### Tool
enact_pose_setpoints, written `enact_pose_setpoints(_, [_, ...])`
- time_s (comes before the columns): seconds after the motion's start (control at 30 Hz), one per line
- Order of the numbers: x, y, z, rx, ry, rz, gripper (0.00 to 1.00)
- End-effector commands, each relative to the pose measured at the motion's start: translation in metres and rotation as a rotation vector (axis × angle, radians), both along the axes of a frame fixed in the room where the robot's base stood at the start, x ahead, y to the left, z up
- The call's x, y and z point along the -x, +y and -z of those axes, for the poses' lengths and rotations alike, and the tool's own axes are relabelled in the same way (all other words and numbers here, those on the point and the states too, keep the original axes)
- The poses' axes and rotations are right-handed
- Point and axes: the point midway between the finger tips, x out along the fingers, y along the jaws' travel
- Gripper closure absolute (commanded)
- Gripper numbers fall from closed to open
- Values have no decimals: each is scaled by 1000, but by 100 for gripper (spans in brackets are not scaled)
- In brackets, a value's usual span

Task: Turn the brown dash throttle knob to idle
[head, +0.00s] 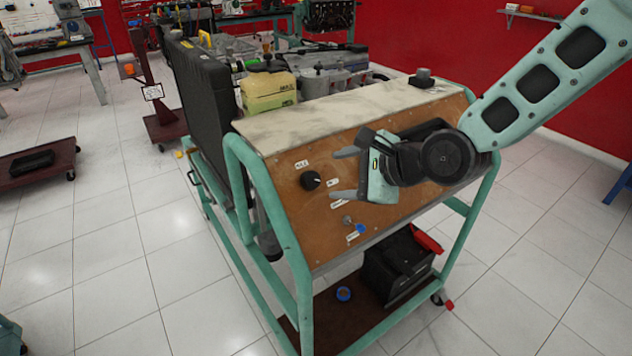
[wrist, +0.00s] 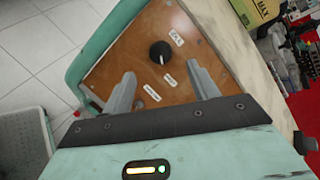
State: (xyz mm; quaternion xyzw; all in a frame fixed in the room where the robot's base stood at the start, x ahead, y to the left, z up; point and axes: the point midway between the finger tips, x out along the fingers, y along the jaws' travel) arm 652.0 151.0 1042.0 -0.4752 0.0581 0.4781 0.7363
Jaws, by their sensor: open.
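The throttle knob (head: 310,180) is round and black with a pale pointer mark, on the brown sloped dash panel (head: 290,220) of the green-framed engine trainer. In the head view its mark points right. White labels lie around it, their print too small to read surely. In the wrist view the knob (wrist: 160,52) sits ahead, roughly centred between the fingers and beyond their tips. My gripper (head: 342,174) is open and empty, to the right of the knob in the head view, apart from it. Both fingers also show in the wrist view (wrist: 160,76).
A key switch (head: 347,220) with a blue tag (head: 356,232) sits lower on the panel. A pale top plate (head: 330,115) lies above it. A black battery (head: 392,268) and a blue ring (head: 344,294) are on the lower shelf.

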Motion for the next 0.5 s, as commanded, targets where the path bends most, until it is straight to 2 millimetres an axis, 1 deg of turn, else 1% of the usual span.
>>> enact_pose_setpoints(0.03, [-5, 8, 6, -2, 1, -3, 41])
enact_pose_setpoints(0.2, [-21, 28, 22, 0, 2, -3, 41])
enact_pose_setpoints(0.4, [-36, 45, 37, 0, 2, -1, 41])
enact_pose_setpoints(0.5, [-40, 49, 41, 1, 1, 0, 41])
